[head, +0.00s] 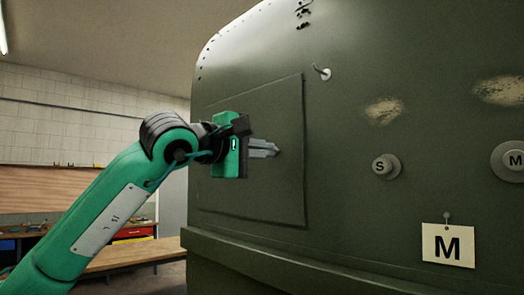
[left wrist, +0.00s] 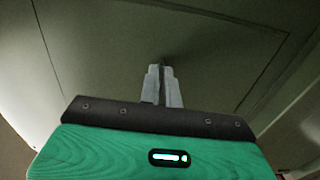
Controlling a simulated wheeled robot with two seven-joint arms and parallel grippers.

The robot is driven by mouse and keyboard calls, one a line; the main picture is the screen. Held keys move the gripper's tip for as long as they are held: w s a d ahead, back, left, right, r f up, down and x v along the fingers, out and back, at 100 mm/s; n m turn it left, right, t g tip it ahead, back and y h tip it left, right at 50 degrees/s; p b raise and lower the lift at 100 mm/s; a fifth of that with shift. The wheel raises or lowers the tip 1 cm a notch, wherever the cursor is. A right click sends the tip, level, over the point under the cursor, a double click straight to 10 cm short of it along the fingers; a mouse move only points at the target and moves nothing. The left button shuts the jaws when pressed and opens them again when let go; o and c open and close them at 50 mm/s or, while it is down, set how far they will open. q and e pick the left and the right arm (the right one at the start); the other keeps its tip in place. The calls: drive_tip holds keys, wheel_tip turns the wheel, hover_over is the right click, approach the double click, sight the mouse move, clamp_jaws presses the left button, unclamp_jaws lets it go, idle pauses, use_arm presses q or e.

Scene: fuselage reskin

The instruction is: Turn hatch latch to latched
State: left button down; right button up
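The hatch (head: 250,195) is a square dark green panel on the curved fuselage side; its outline also shows in the left wrist view (left wrist: 225,55). My left gripper (head: 276,150) reaches the right part of the hatch, its grey fingers pointing at the panel. In the left wrist view the fingers (left wrist: 163,75) are close together, with a narrow gap. A small dark piece, apparently the hatch latch (left wrist: 163,61), shows at their tips and seems to be held between them. The fingers hide most of it, so its turn angle cannot be told. My right gripper is not in view.
A small metal hook (head: 323,73) sticks out above right of the hatch. Round knobs marked S (head: 385,166) and M (head: 513,160) and a hanging M card (head: 448,245) are farther right. A ledge (head: 300,258) runs below. A workbench (head: 130,255) stands behind at left.

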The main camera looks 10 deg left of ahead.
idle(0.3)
use_arm(q)
drive_tip(key=c, duration=1.6)
unclamp_jaws()
drive_tip(key=shift+s, duration=0.1)
drive_tip(key=b+v, duration=0.4)
drive_tip(key=v, duration=0.9)
drive_tip(key=shift+s+a+b, duration=0.2)
drive_tip(key=shift+s+b, duration=0.05)
drive_tip(key=shift+b, duration=0.1)
